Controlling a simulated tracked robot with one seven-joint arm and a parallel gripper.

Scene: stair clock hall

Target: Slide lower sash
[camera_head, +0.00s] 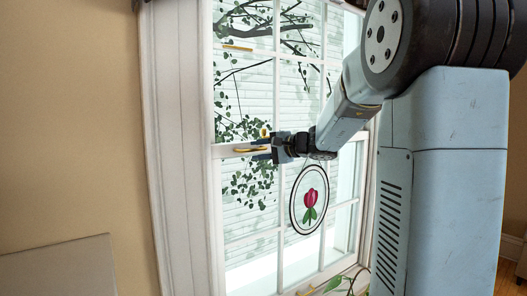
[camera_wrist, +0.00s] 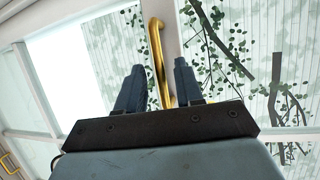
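The white-framed window has a lower sash (camera_head: 279,230) with several panes and a round tulip ornament hanging in front of it. A brass handle (camera_head: 246,150) sits on the middle rail (camera_head: 226,151). My gripper (camera_head: 260,148) is at that rail beside the handle. In the wrist view my gripper's two dark fingers (camera_wrist: 158,85) are apart, and the brass handle (camera_wrist: 157,50) shows between them. I cannot tell whether either finger touches it.
The tulip ornament (camera_head: 309,198) hangs just below and right of my gripper. Another brass handle (camera_head: 237,47) shows higher up, and one (camera_head: 305,290) at the bottom rail. A green plant (camera_head: 334,284) stands at the lower right. Plain wall (camera_head: 70,130) lies left.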

